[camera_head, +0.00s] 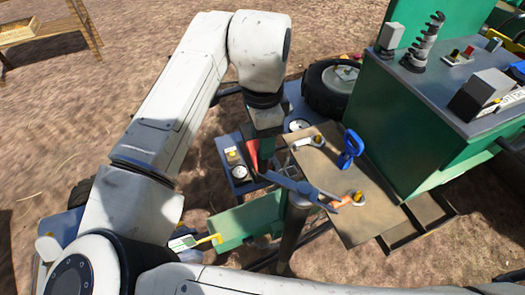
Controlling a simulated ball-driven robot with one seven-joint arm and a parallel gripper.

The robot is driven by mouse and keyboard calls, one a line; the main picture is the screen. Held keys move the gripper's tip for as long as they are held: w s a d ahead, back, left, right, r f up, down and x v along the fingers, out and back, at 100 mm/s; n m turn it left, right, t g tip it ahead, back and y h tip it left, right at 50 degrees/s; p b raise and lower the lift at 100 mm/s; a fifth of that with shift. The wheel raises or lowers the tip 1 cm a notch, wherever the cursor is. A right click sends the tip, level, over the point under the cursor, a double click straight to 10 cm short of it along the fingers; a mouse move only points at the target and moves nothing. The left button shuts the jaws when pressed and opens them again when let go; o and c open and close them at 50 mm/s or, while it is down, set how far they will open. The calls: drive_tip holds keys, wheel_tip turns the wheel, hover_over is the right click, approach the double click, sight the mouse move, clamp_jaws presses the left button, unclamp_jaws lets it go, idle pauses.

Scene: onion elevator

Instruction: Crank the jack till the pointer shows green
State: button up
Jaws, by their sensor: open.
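My gripper (260,156) hangs below the dark wrist at the middle of the head view. Its red and green finger parts point down, and my wrist hides part of them. It is open, with nothing seen between the fingers. A blue-grey crank-like bar (287,182) lies just below and right of the fingertips, on top of a dark upright post (292,232) that looks like the jack. I cannot tell whether the fingers touch the bar. A small orange part (343,203) shows near the bar's right end. I cannot clearly make out the pointer or its green zone.
A tan plate (345,225) with a blue handle (351,149) lies right of the post. A green machine (400,125) with a grey top and a black tyre (332,90) stand beyond. Bare soil lies lower right.

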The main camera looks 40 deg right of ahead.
drive_tip(key=shift+r, duration=1.35)
idle(0.4)
